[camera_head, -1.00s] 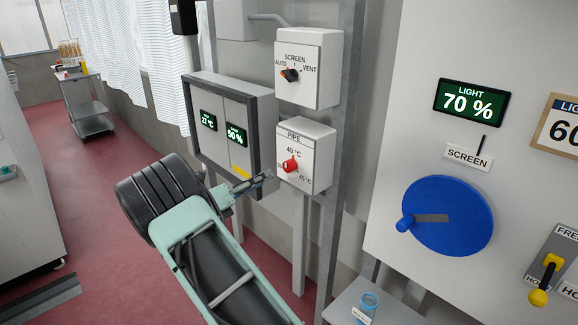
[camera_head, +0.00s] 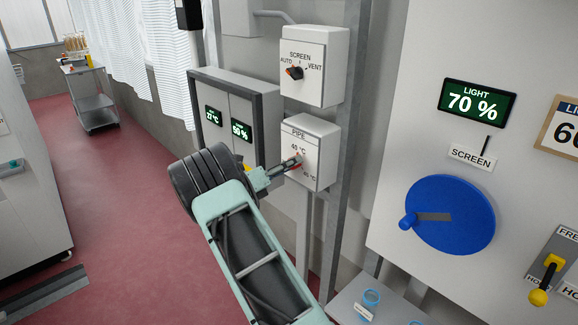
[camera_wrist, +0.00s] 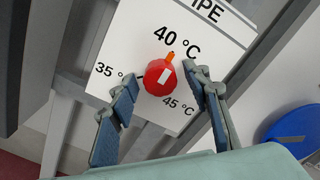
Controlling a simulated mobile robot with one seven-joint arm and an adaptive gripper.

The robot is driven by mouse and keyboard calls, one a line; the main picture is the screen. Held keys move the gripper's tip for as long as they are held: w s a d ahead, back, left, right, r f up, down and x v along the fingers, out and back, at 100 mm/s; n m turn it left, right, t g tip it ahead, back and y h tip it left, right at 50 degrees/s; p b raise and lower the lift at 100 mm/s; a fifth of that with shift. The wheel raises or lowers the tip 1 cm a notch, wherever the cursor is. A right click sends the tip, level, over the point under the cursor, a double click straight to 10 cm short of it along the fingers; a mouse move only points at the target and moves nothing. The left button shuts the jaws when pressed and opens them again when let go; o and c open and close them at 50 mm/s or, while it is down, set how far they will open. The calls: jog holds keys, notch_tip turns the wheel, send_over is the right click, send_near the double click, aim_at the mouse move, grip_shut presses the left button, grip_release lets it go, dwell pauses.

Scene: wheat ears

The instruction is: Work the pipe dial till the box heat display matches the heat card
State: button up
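The pipe dial is a red knob (camera_wrist: 160,77) with an orange pointer, on a white box labelled PIPE (camera_head: 318,143). In the wrist view its pointer is towards the 40 °C mark, between 35 and 45 °C. My gripper (camera_wrist: 163,80) is open, with one finger on each side of the knob; I cannot tell whether they touch it. In the head view my gripper (camera_head: 288,167) reaches the PIPE box and mostly hides the knob. The heat display (camera_head: 213,116) on the grey box reads about 27 °C. I see no heat card.
A SCREEN switch box (camera_head: 316,66) hangs above the PIPE box. A second display (camera_head: 241,130) on the grey box reads 50 %. On the right are a light display (camera_head: 474,103) at 70 %, a blue wheel (camera_head: 465,230) and a yellow-handled lever (camera_head: 548,276). A metal post (camera_head: 350,150) stands beside the boxes.

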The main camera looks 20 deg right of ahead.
jog(key=c, duration=1)
jog(key=shift+f+m+b, duration=0.1)
jog(key=shift+m+b, duration=0.2)
jog(key=shift+b, duration=0.1)
jog(key=shift+m+b, duration=0.5)
jog(key=shift+b, duration=0.15)
jog(key=shift+m+b, duration=12.6)
jog(key=shift+b, duration=1.35)
